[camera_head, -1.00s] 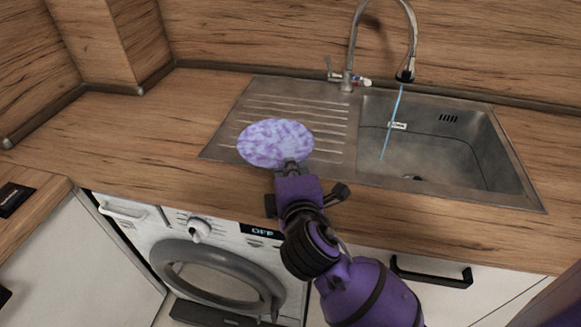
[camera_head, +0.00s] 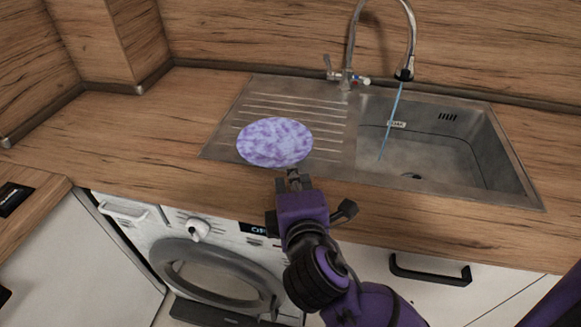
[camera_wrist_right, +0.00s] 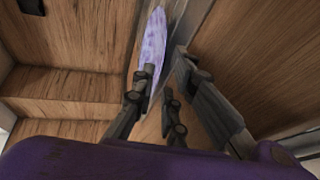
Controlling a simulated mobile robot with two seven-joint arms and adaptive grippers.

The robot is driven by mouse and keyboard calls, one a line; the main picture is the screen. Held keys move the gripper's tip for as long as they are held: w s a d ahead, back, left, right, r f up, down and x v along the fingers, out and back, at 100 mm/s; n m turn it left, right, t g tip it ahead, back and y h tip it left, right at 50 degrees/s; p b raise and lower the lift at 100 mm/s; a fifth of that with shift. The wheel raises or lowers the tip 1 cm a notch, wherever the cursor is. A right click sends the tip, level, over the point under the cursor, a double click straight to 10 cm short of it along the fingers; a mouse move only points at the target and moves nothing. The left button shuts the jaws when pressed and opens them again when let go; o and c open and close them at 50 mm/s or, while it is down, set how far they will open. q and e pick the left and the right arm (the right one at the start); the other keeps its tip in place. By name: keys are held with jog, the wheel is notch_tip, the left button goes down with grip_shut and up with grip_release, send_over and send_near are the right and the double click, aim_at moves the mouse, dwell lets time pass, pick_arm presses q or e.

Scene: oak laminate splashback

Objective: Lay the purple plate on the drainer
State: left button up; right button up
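The purple plate (camera_head: 275,142), mottled with white, lies flat on the left part of the ribbed steel drainer (camera_head: 330,118). My right gripper (camera_head: 294,178) is just in front of the plate's near edge, with a small gap between them. In the right wrist view, the plate (camera_wrist_right: 153,45) shows edge-on beyond the gripper's fingers (camera_wrist_right: 165,85). The fingers are spread apart with nothing between them. My left gripper is not in view.
The sink basin (camera_head: 435,140) is right of the drainer, under a tap (camera_head: 352,55) with a blue stream of water. A washing machine (camera_head: 215,260) stands under the counter. The wooden counter (camera_head: 150,120) left of the drainer is clear.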

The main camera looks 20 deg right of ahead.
jog(key=v, duration=0.6)
jog(key=shift+s+a+r+p, duration=0.15)
jog(key=shift+s+p, duration=0.2)
jog(key=shift+p, duration=0.05)
dwell(0.4)
dwell(0.4)
